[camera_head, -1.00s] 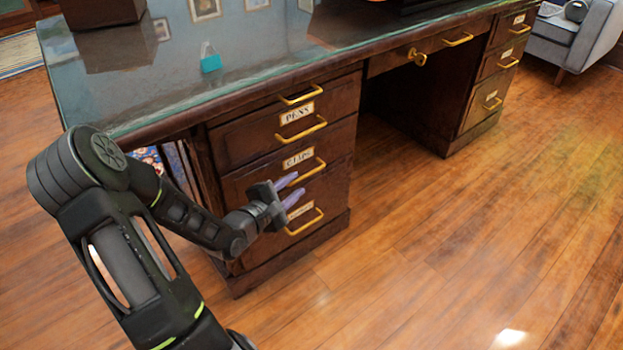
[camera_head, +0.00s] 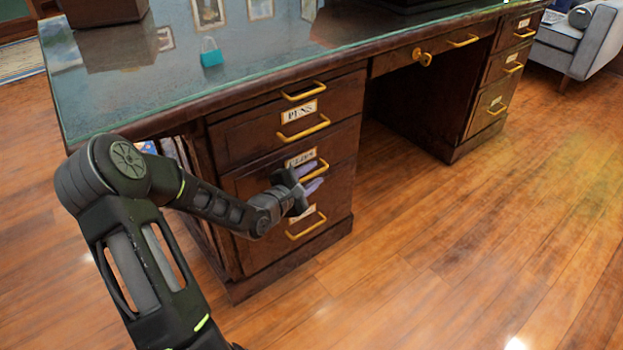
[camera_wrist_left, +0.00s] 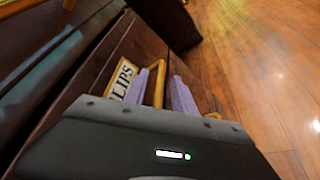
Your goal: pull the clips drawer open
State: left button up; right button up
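The clips drawer (camera_head: 248,184) is the dark wood drawer below the pens drawer in the desk's left pedestal. Its front looks flush with the pedestal. Its label (camera_head: 300,158) reads "CLIPS" and also shows in the left wrist view (camera_wrist_left: 122,79), partly cut off by my gripper. Its brass handle (camera_head: 323,163) is partly hidden by my left gripper (camera_head: 309,179). In the left wrist view the two pale purple fingers of the gripper (camera_wrist_left: 164,91) are apart, with the brass handle (camera_wrist_left: 160,78) between them, nearer the left finger. Contact cannot be made out. My right gripper is not in view.
The pens drawer (camera_head: 240,138) is above, and a lower drawer with a brass handle (camera_head: 306,225) is below. A teal padlock (camera_head: 211,54) stands on the glass desk top (camera_head: 130,90). The wooden floor (camera_head: 450,250) in front is clear.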

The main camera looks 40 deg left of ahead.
pick_arm(q)
jog(key=shift+c, duration=0.5)
grip_shut()
dwell(0.9)
